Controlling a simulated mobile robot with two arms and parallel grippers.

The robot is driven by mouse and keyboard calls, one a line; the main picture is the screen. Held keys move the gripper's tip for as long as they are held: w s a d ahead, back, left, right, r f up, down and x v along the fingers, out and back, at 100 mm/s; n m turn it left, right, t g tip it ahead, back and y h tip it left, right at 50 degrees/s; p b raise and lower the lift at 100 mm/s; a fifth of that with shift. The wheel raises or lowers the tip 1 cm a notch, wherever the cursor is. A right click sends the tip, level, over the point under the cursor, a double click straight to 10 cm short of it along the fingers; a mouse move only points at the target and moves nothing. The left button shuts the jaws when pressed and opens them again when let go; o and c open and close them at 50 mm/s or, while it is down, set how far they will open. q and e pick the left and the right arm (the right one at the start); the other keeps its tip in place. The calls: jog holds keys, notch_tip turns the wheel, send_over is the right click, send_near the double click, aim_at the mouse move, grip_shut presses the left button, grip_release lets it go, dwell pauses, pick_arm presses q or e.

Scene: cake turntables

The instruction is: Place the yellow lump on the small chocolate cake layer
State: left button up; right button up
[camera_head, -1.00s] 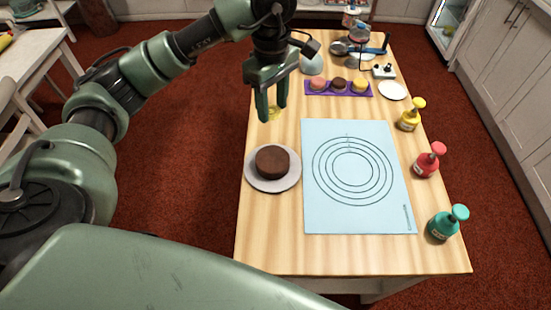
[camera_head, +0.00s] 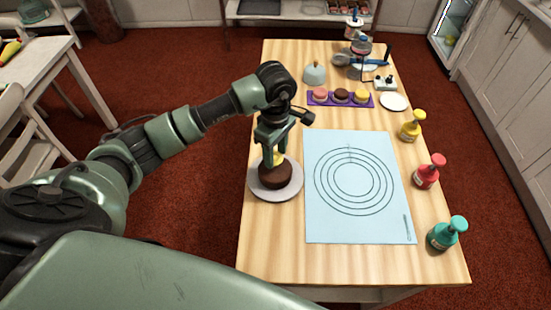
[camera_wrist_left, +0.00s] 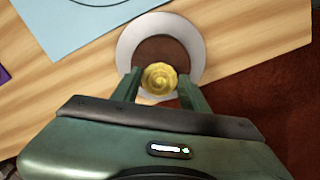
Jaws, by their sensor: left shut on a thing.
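The small chocolate cake layer (camera_head: 276,176) sits on a round grey-white turntable (camera_head: 287,193) at the left side of the table. My left gripper (camera_head: 273,160) is directly above the cake layer, shut on the yellow lump (camera_head: 279,158). In the left wrist view the lump (camera_wrist_left: 159,79) is a round yellow swirl between the two fingers of the left gripper (camera_wrist_left: 158,84), over the brown cake top (camera_wrist_left: 160,50). I cannot tell whether the lump touches the cake. My right gripper is not in view.
A light blue mat (camera_head: 320,225) with printed rings lies right of the turntable. Yellow (camera_head: 412,127), red (camera_head: 429,172) and teal (camera_head: 446,234) pump bottles stand along the right edge. A purple tray (camera_head: 331,101) with small cakes and a white plate (camera_head: 393,102) are farther back.

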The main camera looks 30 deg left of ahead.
aim_at(275, 158)
pick_arm(q)
notch_tip(275, 158, down, 4)
jog(key=shift+s+r+p, duration=0.1)
jog(key=shift+r+p, duration=0.1)
jog(key=shift+p, duration=0.15)
jog(key=shift+f, duration=0.1)
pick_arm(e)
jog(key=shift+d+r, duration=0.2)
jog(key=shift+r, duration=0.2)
pick_arm(q)
jog(key=shift+f, duration=0.15)
jog(key=o, duration=1.3)
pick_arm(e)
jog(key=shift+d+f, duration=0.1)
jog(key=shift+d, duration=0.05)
